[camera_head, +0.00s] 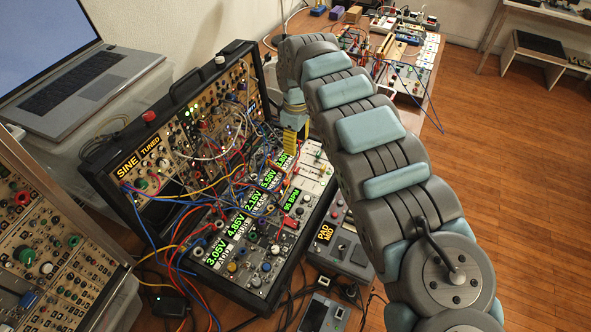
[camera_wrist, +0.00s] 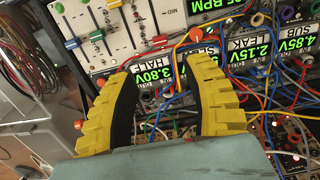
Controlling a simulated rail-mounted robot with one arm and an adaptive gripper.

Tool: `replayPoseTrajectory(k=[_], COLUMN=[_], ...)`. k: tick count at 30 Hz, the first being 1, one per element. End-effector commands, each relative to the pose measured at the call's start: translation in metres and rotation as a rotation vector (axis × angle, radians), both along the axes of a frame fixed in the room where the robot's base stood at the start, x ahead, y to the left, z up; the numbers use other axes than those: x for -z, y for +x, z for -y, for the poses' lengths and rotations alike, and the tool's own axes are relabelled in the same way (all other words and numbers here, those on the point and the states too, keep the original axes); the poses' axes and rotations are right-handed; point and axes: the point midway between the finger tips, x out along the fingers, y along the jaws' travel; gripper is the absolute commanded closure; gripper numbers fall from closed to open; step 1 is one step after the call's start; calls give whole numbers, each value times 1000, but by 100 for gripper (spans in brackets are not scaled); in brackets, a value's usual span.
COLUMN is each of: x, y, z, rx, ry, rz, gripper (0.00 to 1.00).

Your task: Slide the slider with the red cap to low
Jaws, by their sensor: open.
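A pale panel of sliders (camera_wrist: 112,24) fills the upper left of the wrist view, with a blue cap (camera_wrist: 72,43) and a green cap (camera_wrist: 97,35) on it. The same pale panel (camera_head: 314,178) shows in the head view at the right edge of the synth case. My gripper (camera_wrist: 164,66) is open and empty, its yellow fingers spread wide over the case, just beside the sliders. In the head view my gripper (camera_head: 292,140) is partly hidden by the arm.
A round orange-red knob (camera_wrist: 196,34) lies beyond the right finger. Patch cables cross the modules and run close under the fingers. A laptop (camera_head: 75,80) stands behind the case at the left. A smaller device (camera_head: 340,248) sits right of the case.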

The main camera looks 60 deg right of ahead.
Motion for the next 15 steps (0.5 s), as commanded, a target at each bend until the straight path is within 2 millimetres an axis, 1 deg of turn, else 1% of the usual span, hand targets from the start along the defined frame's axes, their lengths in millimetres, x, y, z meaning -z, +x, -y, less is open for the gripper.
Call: replayPoseTrajectory(k=[1,3,12,15], x=[13,26,76,90], y=[0,0,0,0], z=[-1,-1,-1,-1], rx=[0,1,1,2], ry=[3,4,4,3], rz=[-1,0,0,0], gripper=[50,50,50,50])
